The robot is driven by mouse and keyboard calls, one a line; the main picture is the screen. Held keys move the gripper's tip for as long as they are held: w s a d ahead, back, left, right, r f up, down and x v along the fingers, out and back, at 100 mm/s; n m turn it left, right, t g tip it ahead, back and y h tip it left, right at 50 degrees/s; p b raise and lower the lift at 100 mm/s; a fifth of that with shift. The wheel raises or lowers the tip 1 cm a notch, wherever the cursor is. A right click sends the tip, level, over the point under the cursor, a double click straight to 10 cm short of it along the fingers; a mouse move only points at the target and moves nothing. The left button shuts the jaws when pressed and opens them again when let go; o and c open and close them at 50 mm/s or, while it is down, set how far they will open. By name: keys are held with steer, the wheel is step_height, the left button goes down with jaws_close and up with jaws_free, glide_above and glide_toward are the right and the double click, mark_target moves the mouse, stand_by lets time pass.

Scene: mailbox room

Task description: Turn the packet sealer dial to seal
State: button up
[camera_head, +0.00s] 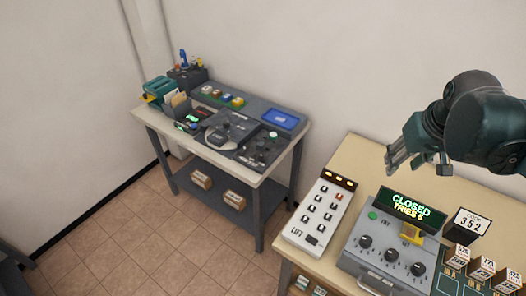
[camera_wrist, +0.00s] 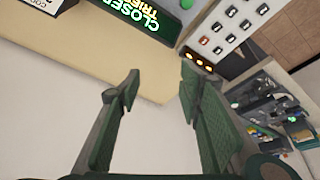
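I cannot tell for certain which thing is the packet sealer; small labels are unreadable. On the far table, dark panels carry a round dial-like part (camera_head: 218,139) and a smaller knob panel (camera_head: 262,146). On the near table, a grey box (camera_head: 351,255) has three dark knobs, including a middle one (camera_head: 391,255), and a display (camera_head: 409,205) reading "CLOSED TRIES 5". My gripper (camera_head: 418,163) hangs above the near table, behind the display and apart from everything. In the wrist view my gripper (camera_wrist: 158,84) is open, with nothing between its fingers.
A white button panel marked LIFT (camera_head: 319,211) stands left of the grey box. A code sign "352" (camera_head: 467,227) and several small boxes (camera_head: 482,267) are at the right. A blue tray (camera_head: 281,119) lies on the far table (camera_head: 148,114). Floor separates the tables.

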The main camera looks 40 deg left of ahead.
steer(key=w+a+f+n+g+p, duration=0.1)
steer(key=w+a+n+p, duration=0.3)
steer(key=a, duration=0.9)
steer(key=n+g+h+p, duration=0.1)
steer(key=n+g+p, duration=0.2)
steer(key=n, duration=0.2)
glide_above(261, 154)
step_height(261, 154, down, 17)
steer(key=shift+d+f, duration=0.15)
steer(key=shift+f, duration=0.05)
steer(key=shift+s+a+f, duration=0.1)
steer(key=shift+a+f, duration=0.1)
steer(key=shift+a, duration=0.05)
steer(key=shift+f, duration=0.15)
steer(key=shift+f, duration=3.75)
steer(key=shift+c, duration=0.3)
